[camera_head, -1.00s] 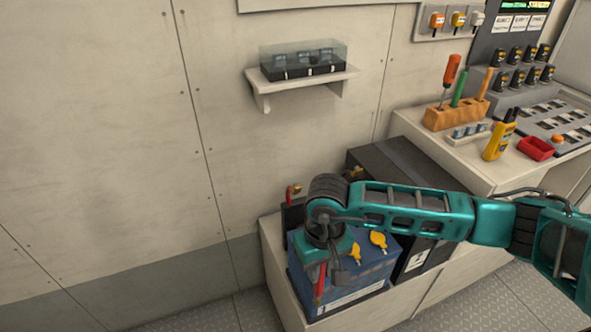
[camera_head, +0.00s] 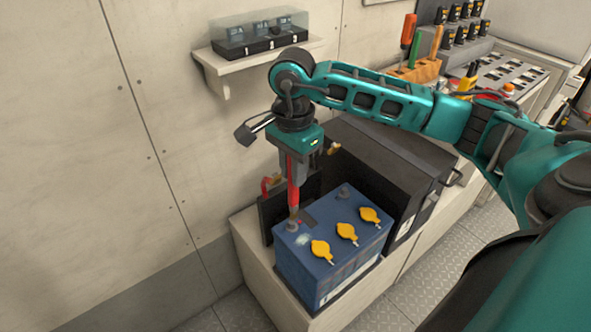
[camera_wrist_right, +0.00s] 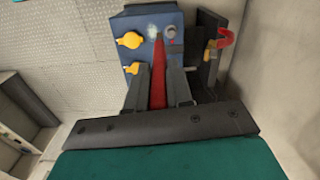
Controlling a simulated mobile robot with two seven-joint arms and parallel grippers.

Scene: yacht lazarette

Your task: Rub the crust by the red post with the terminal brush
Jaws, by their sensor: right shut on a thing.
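My right gripper (camera_head: 297,178) is shut on the red-handled terminal brush (camera_head: 292,187), which points down over the blue battery (camera_head: 350,270). The brush (camera_wrist_right: 158,85) also shows between both fingers in the right wrist view. The pale, greenish-white crust (camera_head: 303,240) lies on the battery top beside a grey post (camera_head: 291,227) with a small red mark. In the wrist view the brush's far end is close to the crust (camera_wrist_right: 152,32) and the post (camera_wrist_right: 170,31); I cannot tell whether it touches. My left gripper is not in view.
Three yellow caps (camera_head: 346,233) sit on the battery top, and a second post (camera_head: 344,190) stands at its back. A dark box (camera_head: 385,165) is to the right. A wall shelf (camera_head: 215,66) with a clear-lidded case is behind my right wrist.

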